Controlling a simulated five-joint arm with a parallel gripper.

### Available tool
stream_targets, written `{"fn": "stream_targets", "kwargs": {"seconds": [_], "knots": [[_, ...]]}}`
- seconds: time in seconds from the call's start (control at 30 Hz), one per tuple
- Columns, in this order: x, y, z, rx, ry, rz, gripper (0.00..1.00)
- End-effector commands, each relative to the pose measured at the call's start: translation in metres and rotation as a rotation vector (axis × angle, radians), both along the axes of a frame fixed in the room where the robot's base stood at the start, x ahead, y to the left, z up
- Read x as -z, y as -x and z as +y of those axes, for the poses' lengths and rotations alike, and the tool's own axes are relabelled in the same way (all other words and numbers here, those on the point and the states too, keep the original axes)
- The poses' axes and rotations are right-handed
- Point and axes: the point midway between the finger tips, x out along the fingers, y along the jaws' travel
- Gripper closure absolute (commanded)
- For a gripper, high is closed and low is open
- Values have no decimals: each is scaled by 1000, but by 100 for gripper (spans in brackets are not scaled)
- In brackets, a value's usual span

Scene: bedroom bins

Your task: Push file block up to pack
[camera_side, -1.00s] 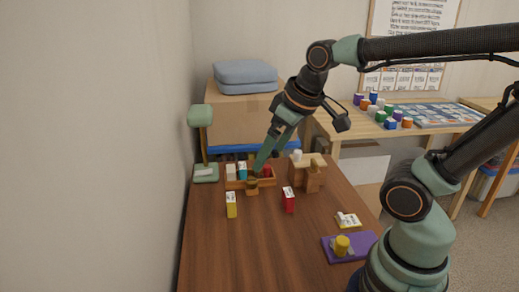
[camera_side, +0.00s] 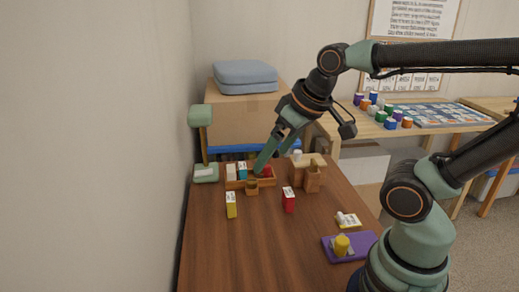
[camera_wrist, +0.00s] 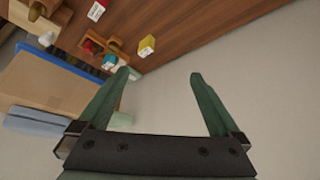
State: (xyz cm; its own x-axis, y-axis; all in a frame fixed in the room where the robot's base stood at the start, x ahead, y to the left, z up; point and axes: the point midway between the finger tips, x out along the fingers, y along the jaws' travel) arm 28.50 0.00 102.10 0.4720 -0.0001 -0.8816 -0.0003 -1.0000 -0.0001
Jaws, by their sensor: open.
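I cannot tell for sure which piece is the file block or which is the pack. A small wooden tray (camera_side: 272,182) stands at the back left of the table, with a white block (camera_side: 231,172), a teal block (camera_side: 242,171) and a red piece (camera_side: 267,171) in it. The teal block also shows in the wrist view (camera_wrist: 109,62). My gripper (camera_side: 262,166) is above the tray's back, between the teal block and the red piece in the picture; contact cannot be told. In the wrist view its fingers (camera_wrist: 159,77) are apart with nothing between them.
A brown block (camera_side: 252,187) is at the tray's front. A yellow block (camera_side: 231,205) and a red block (camera_side: 288,199) stand upright nearer. A wooden structure (camera_side: 307,172) is right of the tray. A purple tray (camera_side: 365,241) holds a yellow cylinder (camera_side: 341,245). The front left table is clear.

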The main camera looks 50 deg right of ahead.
Motion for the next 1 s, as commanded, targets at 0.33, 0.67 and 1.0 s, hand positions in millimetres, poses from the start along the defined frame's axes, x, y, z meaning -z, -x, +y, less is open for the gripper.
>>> {"fn": "stream_targets", "kwargs": {"seconds": [0.33, 0.67, 1.0], "knots": [[-5, -8, -5, 50, -17, 18, 54], [-25, -70, -50, 437, -142, 140, 54], [-6, -138, -121, 894, -263, 257, 54]]}}
